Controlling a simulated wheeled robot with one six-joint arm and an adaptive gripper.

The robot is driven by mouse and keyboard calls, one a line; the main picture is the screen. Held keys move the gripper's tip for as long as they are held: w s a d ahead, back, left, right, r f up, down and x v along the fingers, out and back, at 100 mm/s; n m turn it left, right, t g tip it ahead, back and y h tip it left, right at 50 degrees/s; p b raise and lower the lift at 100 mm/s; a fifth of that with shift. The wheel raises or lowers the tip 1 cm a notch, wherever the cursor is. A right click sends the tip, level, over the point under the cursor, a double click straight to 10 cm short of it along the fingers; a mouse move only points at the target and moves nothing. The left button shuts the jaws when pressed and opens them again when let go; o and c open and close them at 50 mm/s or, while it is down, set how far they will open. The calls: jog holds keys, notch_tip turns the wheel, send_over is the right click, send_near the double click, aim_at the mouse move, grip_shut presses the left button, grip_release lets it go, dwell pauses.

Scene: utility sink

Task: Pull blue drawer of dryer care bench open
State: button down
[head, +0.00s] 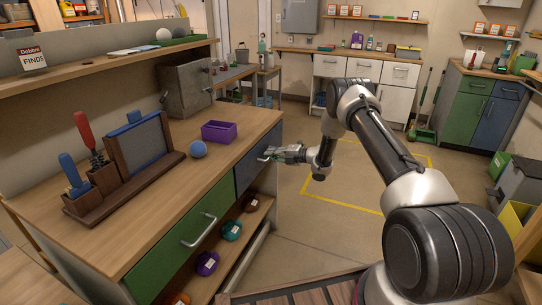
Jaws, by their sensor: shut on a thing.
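The bench (130,235) with a light wood top stands at the left. Its front has a green drawer (165,268) with a metal bar handle (199,232), and a blue drawer (246,169) to the right of it. The blue drawer's front looks about level with the green one. My gripper (272,154) is at the blue drawer's front, near its top, shut on what appears to be the drawer's handle. The gripper covers most of that handle.
A purple box (219,132), a blue ball (198,149) and a wooden tool rack (103,195) stand on the benchtop. Several coloured rolls sit on an open shelf (240,242) below the drawers. Open floor (325,205) with yellow tape lies to the right.

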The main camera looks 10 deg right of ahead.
jog(key=f+v, duration=0.3)
jog(key=v, duration=1.1)
jog(key=d+f+v, duration=0.1)
jog(key=f+v, duration=0.2)
jog(key=v, duration=1.2)
jog(key=shift+s+d, duration=0.25)
jog(key=shift+s, duration=0.3)
jog(key=c, duration=1.5)
grip_release()
jog(key=v, duration=1.2)
